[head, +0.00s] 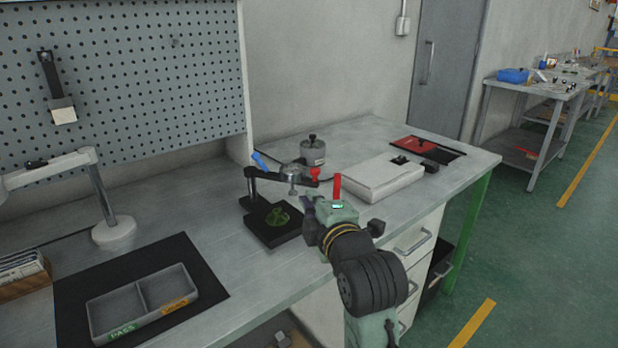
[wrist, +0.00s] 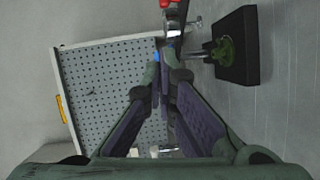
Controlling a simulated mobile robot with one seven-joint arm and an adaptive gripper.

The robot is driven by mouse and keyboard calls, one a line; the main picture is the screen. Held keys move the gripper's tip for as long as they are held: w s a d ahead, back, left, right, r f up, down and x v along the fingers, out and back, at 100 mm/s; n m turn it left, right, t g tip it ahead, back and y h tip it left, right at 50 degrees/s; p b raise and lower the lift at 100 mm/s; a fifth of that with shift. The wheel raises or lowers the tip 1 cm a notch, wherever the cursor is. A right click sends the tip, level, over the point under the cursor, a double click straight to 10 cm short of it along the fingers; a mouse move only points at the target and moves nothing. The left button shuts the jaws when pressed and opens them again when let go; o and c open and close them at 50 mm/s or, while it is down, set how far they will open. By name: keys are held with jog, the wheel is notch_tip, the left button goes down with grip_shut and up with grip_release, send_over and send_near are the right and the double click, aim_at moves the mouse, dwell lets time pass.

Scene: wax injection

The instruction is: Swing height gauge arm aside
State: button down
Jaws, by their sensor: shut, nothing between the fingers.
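The height gauge stands on the bench with a black base (head: 262,233), which is also at the upper right of the wrist view (wrist: 245,62). A green piece (head: 278,217) lies on the base and shows in the wrist view (wrist: 225,50). The gauge's black arm (head: 272,177) reaches out above the base, with a blue lever (head: 260,160) at its post end and a red knob (head: 315,173) at its outer end. My gripper (head: 308,203) is shut and empty, close to the arm's outer end. Its fingers (wrist: 165,75) fill the wrist view's middle. I cannot tell whether they touch the arm.
A grey metal pot (head: 313,151) stands behind the gauge, and a white box (head: 378,179) is to its right. A divided grey tray (head: 166,312) lies on a black mat (head: 80,290) at front left. A lamp (head: 110,234) stands at left. Bench between lamp and gauge is clear.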

jog(key=d+p+x, duration=0.3)
jog(key=p+x, duration=0.1)
jog(key=x, duration=0.8)
jog(key=shift+w+a+f, duration=0.2)
jog(key=shift+w+a, duration=0.05)
jog(key=shift+w, duration=0.4)
jog(key=w+d+b, duration=0.3)
jog(key=w, duration=0.3)
jog(key=shift+w+d+b, duration=0.2)
jog(key=shift+w+b, duration=0.1)
jog(key=shift+b, duration=0.1)
jog(key=shift+s+a, duration=0.1)
